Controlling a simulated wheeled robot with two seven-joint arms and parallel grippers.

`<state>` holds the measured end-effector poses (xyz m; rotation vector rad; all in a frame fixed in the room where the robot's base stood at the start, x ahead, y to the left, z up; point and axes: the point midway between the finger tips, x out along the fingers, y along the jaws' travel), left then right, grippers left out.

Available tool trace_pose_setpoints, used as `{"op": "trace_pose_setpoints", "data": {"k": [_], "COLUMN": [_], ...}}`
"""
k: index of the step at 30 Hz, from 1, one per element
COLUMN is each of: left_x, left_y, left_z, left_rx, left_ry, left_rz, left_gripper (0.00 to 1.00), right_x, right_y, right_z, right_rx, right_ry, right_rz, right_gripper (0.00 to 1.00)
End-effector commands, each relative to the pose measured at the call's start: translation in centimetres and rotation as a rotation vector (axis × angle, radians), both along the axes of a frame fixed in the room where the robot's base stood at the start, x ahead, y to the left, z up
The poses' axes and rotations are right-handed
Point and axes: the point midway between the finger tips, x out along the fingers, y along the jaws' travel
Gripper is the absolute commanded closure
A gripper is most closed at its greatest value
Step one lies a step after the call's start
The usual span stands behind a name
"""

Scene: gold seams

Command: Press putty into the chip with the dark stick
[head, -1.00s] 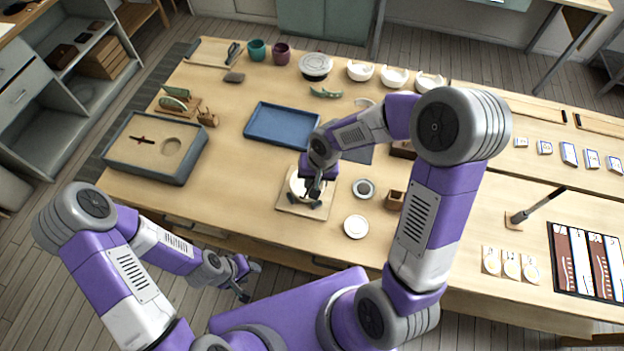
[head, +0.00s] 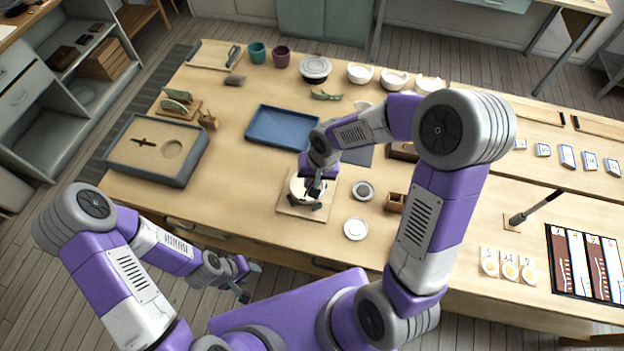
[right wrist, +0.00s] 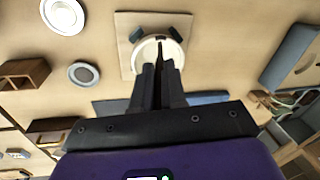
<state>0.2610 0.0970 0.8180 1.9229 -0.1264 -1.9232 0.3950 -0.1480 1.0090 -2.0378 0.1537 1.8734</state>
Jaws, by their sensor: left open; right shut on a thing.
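A pale bowl (head: 298,185) sits on a square wooden board (head: 290,208) near the table's front; the right wrist view also shows the bowl (right wrist: 146,62) and the board (right wrist: 126,22), with dark pads at the bowl's edge. My right gripper (head: 314,190) is over the bowl, shut on a thin dark stick (right wrist: 160,53) whose tip points at the bowl's rim. I cannot tell whether the tip touches. The chip and any putty in it are too small or hidden behind the gripper. My left gripper (head: 250,282) is open and empty, off the table's front edge.
A blue tray (head: 282,143) lies behind the board. A small dish (head: 362,190), a white disc (head: 355,228) and a wooden box (head: 395,202) stand to the right. A grey sand tray (head: 180,178) is at the left. Bare table lies left of the board.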

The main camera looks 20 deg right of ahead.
Motion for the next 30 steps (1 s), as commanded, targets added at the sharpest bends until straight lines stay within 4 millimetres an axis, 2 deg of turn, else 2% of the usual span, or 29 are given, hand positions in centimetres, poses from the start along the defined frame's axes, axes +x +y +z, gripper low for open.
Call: {"op": "trace_pose_setpoints", "data": {"k": [24, 30], "left_x": [0.0, 0.0], "left_y": [0.0, 0.0], "left_z": [4.4, 4.6], "left_rx": [0.0, 0.0], "left_ry": [0.0, 0.0], "left_rz": [0.0, 0.0], "left_gripper": [0.57, 0.57], "right_x": [0.0, 0.0], "right_y": [0.0, 0.0], "right_z": [6.0, 6.4], "right_rx": [0.0, -0.001], "right_ry": [0.0, 0.0], "right_rz": [-0.001, 0.0], "right_gripper": [1.0, 1.0]}}
